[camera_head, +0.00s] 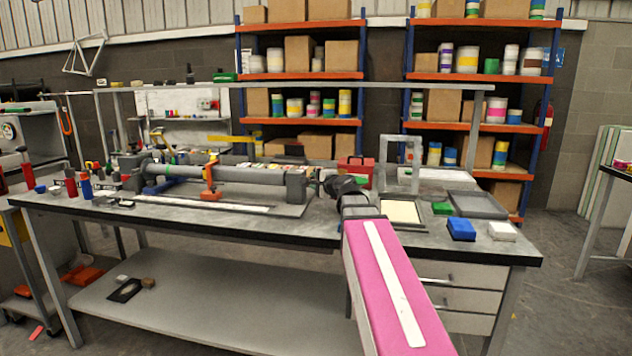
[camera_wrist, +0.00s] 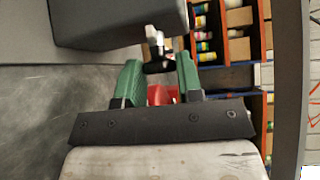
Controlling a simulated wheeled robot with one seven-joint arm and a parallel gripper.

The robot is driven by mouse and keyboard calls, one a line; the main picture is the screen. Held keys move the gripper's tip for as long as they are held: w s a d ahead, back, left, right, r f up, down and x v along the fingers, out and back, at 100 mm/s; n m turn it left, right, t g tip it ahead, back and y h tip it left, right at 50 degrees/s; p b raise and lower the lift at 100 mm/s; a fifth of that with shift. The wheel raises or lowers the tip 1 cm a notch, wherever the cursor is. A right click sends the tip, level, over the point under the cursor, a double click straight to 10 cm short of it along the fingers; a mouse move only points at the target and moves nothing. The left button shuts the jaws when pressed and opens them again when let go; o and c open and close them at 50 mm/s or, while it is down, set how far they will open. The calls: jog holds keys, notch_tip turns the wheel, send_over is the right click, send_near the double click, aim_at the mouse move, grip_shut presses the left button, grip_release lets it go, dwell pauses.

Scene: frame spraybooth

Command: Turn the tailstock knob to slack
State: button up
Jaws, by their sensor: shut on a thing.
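The tailstock (camera_head: 296,187) is a dark grey block at the right end of a long grey tube on the workbench. It fills the top of the wrist view (camera_wrist: 115,22). The tailstock knob (camera_wrist: 158,66) is a small black crosspiece on a bright metal stem, standing out from the tailstock. My gripper (camera_wrist: 158,62) has two green fingers, one on each side of the knob, shut on it. In the head view my pink arm reaches in from the front, and my gripper (camera_head: 326,185) is beside the tailstock; the knob is hidden there.
An orange clamp (camera_head: 210,180) stands around the tube. A red box (camera_head: 355,168) is behind my gripper. To the right are a grey tray (camera_head: 477,204), a blue block (camera_head: 461,229) and a white block (camera_head: 502,231). The front strip of the bench (camera_head: 260,226) is mostly clear.

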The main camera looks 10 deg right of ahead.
jog(key=shift+f+n+t+y, duration=0.1)
jog(key=shift+n+t+y, duration=0.2)
jog(key=shift+n+t, duration=0.5)
jog(key=shift+n, duration=0.3)
jog(key=o, duration=0.9)
jog(key=shift+s, duration=0.1)
